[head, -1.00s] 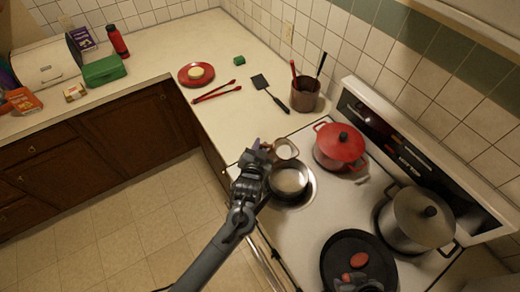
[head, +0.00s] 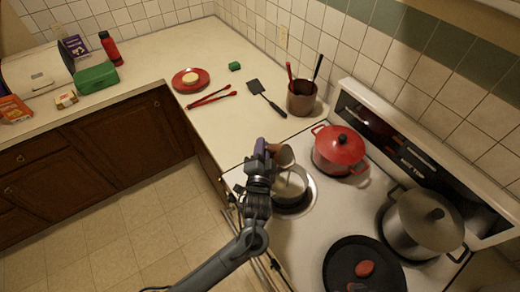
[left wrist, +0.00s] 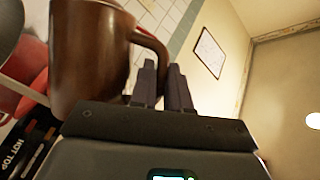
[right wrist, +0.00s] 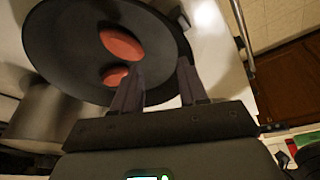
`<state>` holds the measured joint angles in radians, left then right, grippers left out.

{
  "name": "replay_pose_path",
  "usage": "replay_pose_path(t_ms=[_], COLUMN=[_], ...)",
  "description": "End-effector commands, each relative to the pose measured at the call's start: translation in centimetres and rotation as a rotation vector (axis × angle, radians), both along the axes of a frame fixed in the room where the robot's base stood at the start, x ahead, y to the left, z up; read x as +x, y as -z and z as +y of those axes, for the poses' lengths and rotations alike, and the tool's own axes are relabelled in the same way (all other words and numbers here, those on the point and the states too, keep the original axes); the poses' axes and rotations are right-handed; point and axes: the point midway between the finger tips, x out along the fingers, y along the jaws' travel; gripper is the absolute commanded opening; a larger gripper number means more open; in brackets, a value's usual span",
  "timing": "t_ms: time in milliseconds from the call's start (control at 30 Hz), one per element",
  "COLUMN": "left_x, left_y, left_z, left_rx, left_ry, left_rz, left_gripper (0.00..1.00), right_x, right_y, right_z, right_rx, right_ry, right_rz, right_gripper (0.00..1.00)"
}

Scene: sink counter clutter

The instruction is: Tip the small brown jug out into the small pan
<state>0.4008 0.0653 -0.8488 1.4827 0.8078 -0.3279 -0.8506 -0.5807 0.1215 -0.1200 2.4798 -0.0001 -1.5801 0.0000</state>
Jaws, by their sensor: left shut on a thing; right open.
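The small brown jug (head: 286,156) is held over the far edge of the small pan (head: 292,187) and looks tilted. In the left wrist view the jug (left wrist: 92,60) fills the upper left, its handle between my fingers. My left gripper (head: 266,152) is shut on that handle; it also shows in the left wrist view (left wrist: 162,88). The small pan sits on a stove burner, partly hidden by my left gripper. I cannot tell whether anything is flowing from the jug. My right gripper (right wrist: 155,88) is open and empty near the black pan.
A red lidded pot (head: 339,150) stands close behind the small pan. A large grey pot (head: 424,222) and a black pan (head: 345,264) with reddish-brown pieces are to the right. A utensil crock (head: 301,101) stands behind.

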Motion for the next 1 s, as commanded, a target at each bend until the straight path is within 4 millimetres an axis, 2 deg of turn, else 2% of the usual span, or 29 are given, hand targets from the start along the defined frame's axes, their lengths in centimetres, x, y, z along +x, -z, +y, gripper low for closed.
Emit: replay_pose_path(t_ms=[233,800,1000], left_x=[-0.5,-1.7,-1.6], left_y=[-0.2,1.0,0.8], left_z=[-1.2,-3.5,-3.4], left_rx=[0.149,0.417,0.41], left_ry=[0.0,0.0,-0.001], left_rz=[-0.075,-0.207,-0.204], left_gripper=[0.0,0.0,0.0], right_x=[0.0,0.0,0.0], right_y=[-0.6,-0.1,-0.1], right_z=[-0.1,0.1,0.1], right_rx=[-0.004,0.003,0.005], right_ry=[-0.002,0.002,0.004], right_rz=[-0.001,-0.001,0.0], right_gripper=[0.43,0.43,0.43])
